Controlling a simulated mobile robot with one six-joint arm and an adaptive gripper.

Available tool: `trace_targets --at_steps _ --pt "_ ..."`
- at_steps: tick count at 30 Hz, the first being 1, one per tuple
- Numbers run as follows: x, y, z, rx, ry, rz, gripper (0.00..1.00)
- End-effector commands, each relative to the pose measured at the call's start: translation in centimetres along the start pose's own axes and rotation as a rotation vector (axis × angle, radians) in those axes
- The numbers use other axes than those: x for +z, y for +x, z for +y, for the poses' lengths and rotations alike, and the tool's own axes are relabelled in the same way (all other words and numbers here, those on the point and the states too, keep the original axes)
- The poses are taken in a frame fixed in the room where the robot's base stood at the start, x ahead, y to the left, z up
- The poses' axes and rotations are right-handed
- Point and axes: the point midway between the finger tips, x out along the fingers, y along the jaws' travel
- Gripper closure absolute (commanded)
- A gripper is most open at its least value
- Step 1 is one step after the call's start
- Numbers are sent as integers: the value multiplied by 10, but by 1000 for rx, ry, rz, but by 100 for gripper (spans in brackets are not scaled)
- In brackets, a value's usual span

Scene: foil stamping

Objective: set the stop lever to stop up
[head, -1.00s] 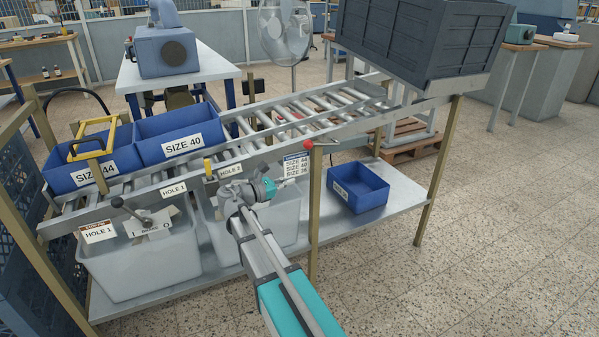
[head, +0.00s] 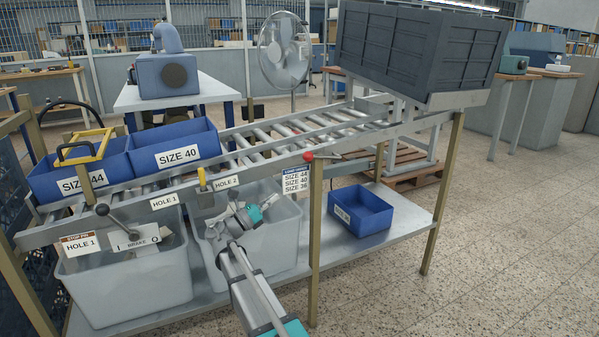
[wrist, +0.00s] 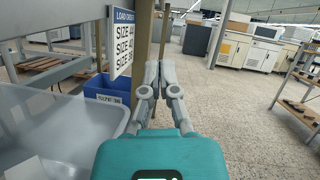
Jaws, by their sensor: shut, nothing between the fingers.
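The red-knobbed lever (head: 309,157) is at the top of the rack's front post, its thin bar lying about level and reaching to the right. I take it to be the stop lever; no label on it is readable. My gripper (head: 268,203) is below and left of that knob, in front of the grey bin and apart from the lever. In the wrist view my gripper (wrist: 160,75) is shut and empty, its fingers in front of the post (wrist: 146,35). The lever is not clearly visible in that view.
A load order sign (head: 296,180) hangs just left of the post. A black-knobbed brake lever (head: 103,209) is at the left. Blue bins (head: 178,156) sit on the roller track, and a dark crate (head: 420,45) stands upper right. Floor on the right is open.

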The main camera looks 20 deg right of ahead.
Motion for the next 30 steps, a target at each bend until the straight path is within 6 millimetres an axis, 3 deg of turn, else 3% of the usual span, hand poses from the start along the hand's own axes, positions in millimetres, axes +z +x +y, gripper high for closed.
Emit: trace_targets --at_steps 8,14,30 --pt "0 3 0 0 1 1 100" --pt "1 17 0 0 1 1 100" --pt "2 96 0 -1 1 1 100"
